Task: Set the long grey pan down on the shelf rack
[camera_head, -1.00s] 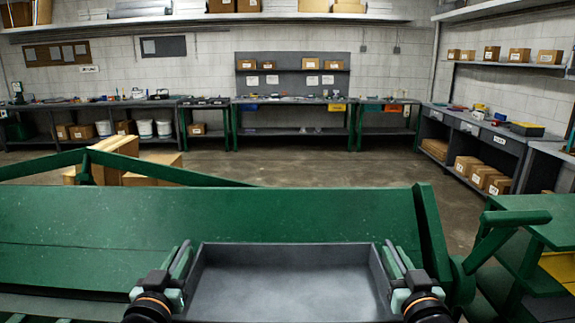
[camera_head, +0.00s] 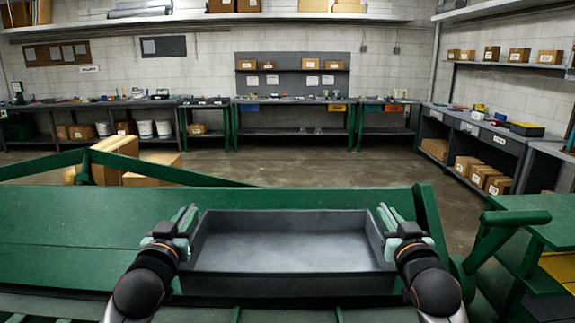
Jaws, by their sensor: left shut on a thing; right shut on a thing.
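The long grey pan (camera_head: 290,283) is an open, shallow, empty tray in the lower middle of the head view. My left gripper (camera_head: 188,222) is shut on its left end wall. My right gripper (camera_head: 388,220) is shut on its right end wall. The pan looks about level between the two grippers, in front of a large green machine (camera_head: 100,222). I cannot tell whether its underside touches anything. I cannot make out for certain which of the racks is the shelf rack.
A green stand (camera_head: 535,215) with a lever is at the right. Cardboard boxes (camera_head: 120,150) stand behind the machine. Workbenches (camera_head: 290,101) line the far wall, and a bench with shelves (camera_head: 475,135) runs along the right. The floor (camera_head: 330,172) between is open.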

